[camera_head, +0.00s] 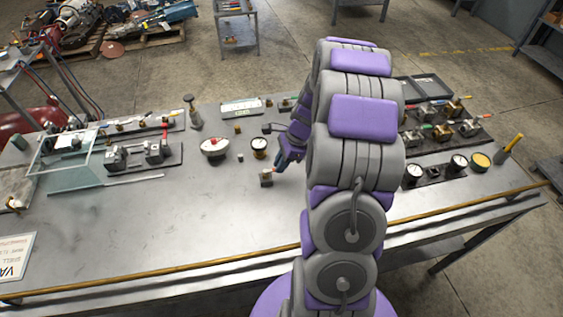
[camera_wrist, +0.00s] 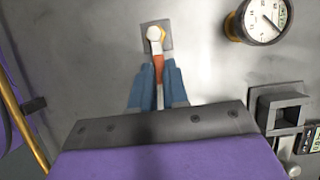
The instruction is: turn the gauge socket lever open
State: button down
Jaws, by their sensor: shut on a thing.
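The gauge socket (camera_head: 266,180) is a small block on the bench with a red lever (camera_head: 277,169) at its top. In the wrist view the socket's square base (camera_wrist: 146,27) lies flat on the grey surface, and the red lever (camera_wrist: 158,66) runs from its pale rounded head down between my fingers. My gripper (camera_wrist: 158,72) has blue fingers shut on the lever, one on each side. In the head view my gripper (camera_head: 283,160) reaches the socket from the upper right, partly behind my arm. The lever's far end is hidden by the fingers and palm.
A round gauge (camera_head: 259,144) stands just behind the socket; a gauge also shows in the wrist view (camera_wrist: 262,20). Valve racks (camera_head: 125,155) lie further left. The bench front is clear.

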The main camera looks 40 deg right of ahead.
jog(key=shift+w+d+r+n+g+p, duration=0.2)
jog(key=shift+w+n+g+p, duration=0.15)
jog(key=shift+n+p, duration=0.5)
jog(key=w+n+g+p, duration=0.1)
jog(key=n+p, duration=0.1)
jog(key=p, duration=0.1)
jog(key=w+n+p, duration=0.1)
jog(key=n, duration=0.1)
jog(key=w+n+g+p, duration=0.1)
jog(key=n+p, duration=0.1)
jog(key=shift+n+g, duration=0.25)
jog(key=shift+n, duration=0.1)
jog(key=n+p, duration=0.1)
jog(key=n, duration=0.1)
jog(key=w+n+g+p, duration=0.1)
jog(key=shift+w+a+f+n+h, duration=0.1)
jog(key=shift+w+a+n+h, duration=0.2)
jog(key=shift+a+n, duration=0.1)
jog(key=shift+w+a+n+g+h+p, duration=0.25)
jog(key=shift+w+a+n+g+p, duration=0.05)
jog(key=shift+n, duration=0.65)
jog(key=shift+w+a+n+g+h+p, duration=0.25)
jog(key=shift+a+n+g+h+p, duration=0.1)
jog(key=shift+n, duration=0.55)
jog(key=shift+w+a+n+g+h+p, duration=0.2)
jog(key=shift+w+a+n+g+p, duration=0.1)
jog(key=shift+n, duration=0.65)
